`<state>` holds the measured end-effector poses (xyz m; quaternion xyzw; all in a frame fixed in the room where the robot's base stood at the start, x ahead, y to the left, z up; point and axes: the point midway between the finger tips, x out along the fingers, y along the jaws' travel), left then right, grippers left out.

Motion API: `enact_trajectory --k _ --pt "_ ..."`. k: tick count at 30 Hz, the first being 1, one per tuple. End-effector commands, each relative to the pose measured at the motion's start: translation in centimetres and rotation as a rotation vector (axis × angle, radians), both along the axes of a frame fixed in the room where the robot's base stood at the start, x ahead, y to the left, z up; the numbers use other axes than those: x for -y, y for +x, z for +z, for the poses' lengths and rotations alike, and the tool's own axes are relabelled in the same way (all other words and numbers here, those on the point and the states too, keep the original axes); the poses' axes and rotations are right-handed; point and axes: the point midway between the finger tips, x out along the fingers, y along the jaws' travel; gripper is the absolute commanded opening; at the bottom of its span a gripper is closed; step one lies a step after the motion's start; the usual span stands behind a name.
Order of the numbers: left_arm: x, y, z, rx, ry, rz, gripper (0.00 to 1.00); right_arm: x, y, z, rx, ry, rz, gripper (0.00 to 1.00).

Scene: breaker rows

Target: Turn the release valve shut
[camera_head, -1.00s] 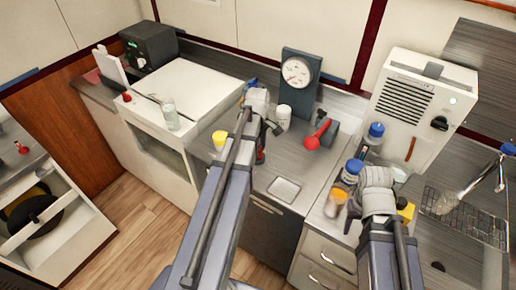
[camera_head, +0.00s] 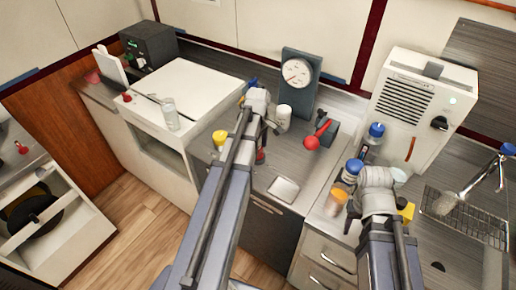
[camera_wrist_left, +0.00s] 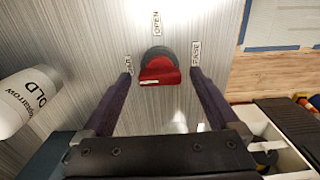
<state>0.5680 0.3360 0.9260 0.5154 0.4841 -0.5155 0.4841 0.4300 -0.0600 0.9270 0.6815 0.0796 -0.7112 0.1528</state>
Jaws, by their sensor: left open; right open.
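A red knob (camera_wrist_left: 160,71) on a dark round base sits on the grey striped counter in the left wrist view. A label reading OPEN (camera_wrist_left: 156,24) lies beyond it, one ending in EASE (camera_wrist_left: 195,54) to its right, and a hard-to-read one to its left. My left gripper (camera_wrist_left: 160,82) is open, one finger on each side of the knob, with gaps visible. In the head view my left gripper (camera_head: 268,122) hides most of this spot; a red bit shows beneath it. My right gripper (camera_head: 377,195) is open over the counter by the jars, its fingertips mostly hidden.
A white canister (camera_head: 284,116) stands close beside my left gripper. A gauge on a grey stand (camera_head: 298,75) and a red-ended lever (camera_head: 312,142) are behind and right. A yellow-topped cup (camera_head: 219,138) is left. Blue-capped jars (camera_head: 375,132) and an orange jar (camera_head: 336,200) crowd my right gripper.

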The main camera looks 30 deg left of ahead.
Motion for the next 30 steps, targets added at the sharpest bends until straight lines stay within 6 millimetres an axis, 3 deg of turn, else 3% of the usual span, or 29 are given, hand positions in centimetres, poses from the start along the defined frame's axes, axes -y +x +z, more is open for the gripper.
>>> enact_trajectory --k 8,22,30 --pt "0.0 0.0 1.3 0.0 0.0 0.0 0.95 0.0 0.0 1.4 0.0 0.0 0.0 0.5" --pt "0.0 0.0 7.2 0.0 0.0 0.0 0.95 0.0 0.0 7.2 0.0 0.0 0.001 0.5" --pt "0.0 0.0 7.8 0.0 0.0 0.0 0.95 0.0 0.0 7.8 0.0 0.0 0.001 0.5"
